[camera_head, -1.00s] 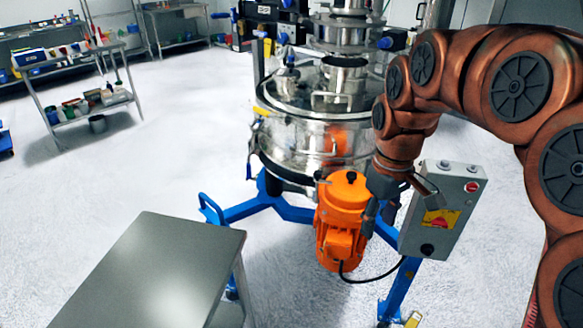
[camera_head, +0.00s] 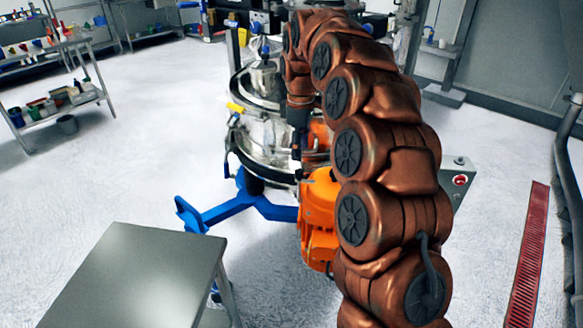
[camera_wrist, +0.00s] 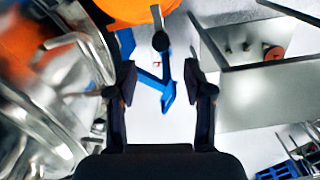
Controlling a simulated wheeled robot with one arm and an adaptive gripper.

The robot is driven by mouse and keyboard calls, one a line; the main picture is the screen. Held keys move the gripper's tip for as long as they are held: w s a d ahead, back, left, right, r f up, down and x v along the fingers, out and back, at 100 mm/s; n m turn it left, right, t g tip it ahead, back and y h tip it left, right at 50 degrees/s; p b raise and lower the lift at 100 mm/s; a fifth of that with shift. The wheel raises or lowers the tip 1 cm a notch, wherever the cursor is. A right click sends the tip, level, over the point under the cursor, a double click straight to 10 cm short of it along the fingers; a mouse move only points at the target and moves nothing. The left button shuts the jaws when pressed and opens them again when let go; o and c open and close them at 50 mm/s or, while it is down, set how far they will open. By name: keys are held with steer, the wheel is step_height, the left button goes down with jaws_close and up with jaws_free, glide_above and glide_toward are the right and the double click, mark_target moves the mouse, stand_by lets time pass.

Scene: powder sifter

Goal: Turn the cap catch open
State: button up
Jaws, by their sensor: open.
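The steel sifter (camera_head: 262,132) stands behind my arm, which hides its right side and much of its top. A yellow-ended clamp (camera_head: 236,106) sits at its left rim. I cannot tell which part is the cap catch. My gripper (camera_head: 296,152) hangs in front of the sifter body, just above and left of the orange motor (camera_head: 318,213). In the wrist view my gripper (camera_wrist: 161,90) is open, with nothing between its fingers. A dark round knob (camera_wrist: 160,41) shows beyond the fingertips, beside the orange motor (camera_wrist: 128,8). Blurred steel bars (camera_wrist: 75,45) of the sifter fill the left.
A grey steel table (camera_head: 135,275) stands at the front left. Blue legs (camera_head: 235,205) spread out under the sifter. A grey control box (camera_head: 459,180) is partly hidden behind my arm. Shelving (camera_head: 65,95) is at the far left. The floor between is clear.

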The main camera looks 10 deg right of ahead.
mark_target(300, 171)
steer(key=shift+s+f+p, duration=0.1)
steer(key=shift+f+p, duration=0.8)
steer(key=shift+f, duration=2.9)
